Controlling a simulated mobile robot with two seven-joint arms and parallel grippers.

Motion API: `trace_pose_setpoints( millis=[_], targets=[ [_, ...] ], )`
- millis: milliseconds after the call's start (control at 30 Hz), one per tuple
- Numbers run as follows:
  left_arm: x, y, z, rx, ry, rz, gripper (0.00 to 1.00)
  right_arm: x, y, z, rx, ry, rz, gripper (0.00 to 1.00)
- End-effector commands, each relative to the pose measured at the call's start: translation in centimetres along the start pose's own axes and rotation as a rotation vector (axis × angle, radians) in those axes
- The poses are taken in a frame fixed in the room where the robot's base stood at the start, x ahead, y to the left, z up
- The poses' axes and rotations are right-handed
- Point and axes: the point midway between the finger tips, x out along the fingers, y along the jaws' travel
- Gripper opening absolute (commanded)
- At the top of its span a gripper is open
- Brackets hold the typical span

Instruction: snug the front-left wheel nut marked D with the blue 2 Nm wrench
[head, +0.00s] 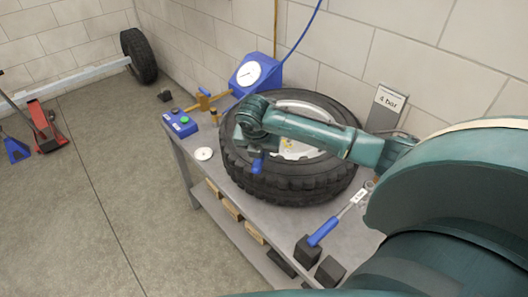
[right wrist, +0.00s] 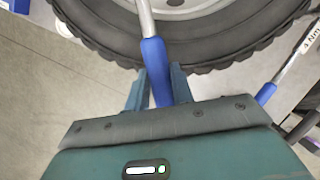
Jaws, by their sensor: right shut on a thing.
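My right gripper (right wrist: 158,78) is shut on the blue handle of a wrench (right wrist: 155,55). Its silver shaft runs up over the tyre towards the wheel hub, and its far end is out of the right wrist view. In the head view the blue handle (head: 257,166) shows below my right gripper (head: 255,150), over the near left side of the wheel (head: 305,188). The wheel lies flat on the bench and also shows in the right wrist view (right wrist: 230,48). My arm covers much of the hub. The nut marked D and the held wrench's label cannot be made out. My left gripper is not in view.
A blue gauge (head: 255,74), button box (head: 180,124) and "4 bar" sign (head: 387,104) surround the wheel.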

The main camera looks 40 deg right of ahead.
Motion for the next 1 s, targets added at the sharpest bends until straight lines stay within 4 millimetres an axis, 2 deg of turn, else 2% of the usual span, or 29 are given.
trace_pose_setpoints(
  millis=[500,1000],
  targets=[
    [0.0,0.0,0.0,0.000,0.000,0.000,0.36,-0.1,0.3,0.2,0.024,-0.003,-0.006,0.00],
    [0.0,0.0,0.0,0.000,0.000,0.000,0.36,-0.1,2.2,0.3,0.101,-0.003,-0.033,0.00]
  ],
)
